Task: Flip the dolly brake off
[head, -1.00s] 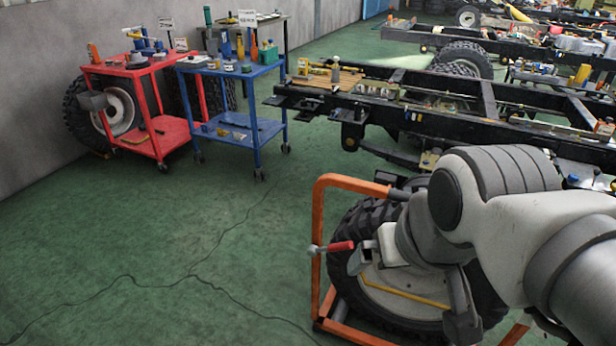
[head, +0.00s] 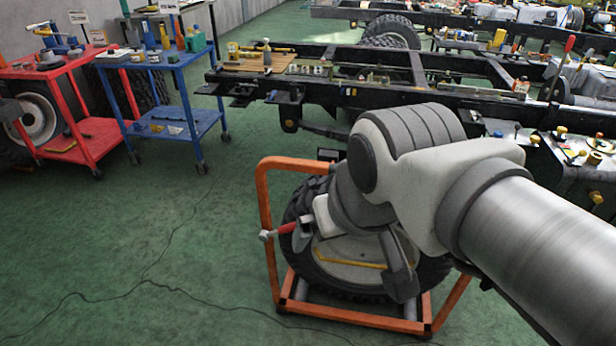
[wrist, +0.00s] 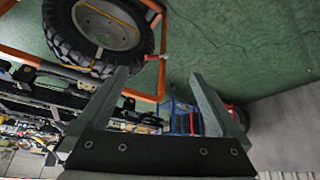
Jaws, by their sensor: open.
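The dolly is an orange tube frame (head: 263,195) holding an upright tyre with a pale hub. A red-handled lever (head: 287,228), apparently the brake, sticks out at its left side on a light pivot. In the wrist view the red handle (wrist: 153,57) appears just beyond and between the fingertips, nearer the left one in the picture; the gap in depth is unclear. My gripper (wrist: 158,74) is open, with nothing between its fingers.
A red cart (head: 75,140) and a blue cart (head: 190,118) with tools stand at the back left. A black truck chassis (head: 340,92) runs behind the dolly. The green floor left of the dolly is clear apart from thin dark lines.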

